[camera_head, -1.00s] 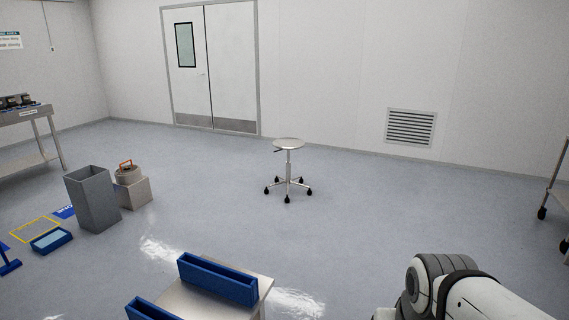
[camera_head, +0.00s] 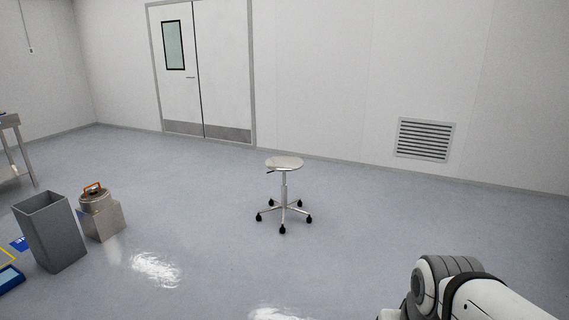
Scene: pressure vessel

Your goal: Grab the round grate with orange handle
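A round metal piece with an orange handle (camera_head: 94,198) sits on top of a grey metal block (camera_head: 102,223) at the left of the head view. The handle stands up from its top. At this distance I cannot make out a grate pattern. Part of my white and grey arm shows at the lower right, far from the round piece. My gripper is not in view.
A tall grey open bin (camera_head: 52,232) stands just left of the block. A wheeled stool (camera_head: 284,190) stands mid-floor. A blue tray (camera_head: 9,279) and a metal table (camera_head: 15,150) are at the left edge. The floor between block and stool is clear.

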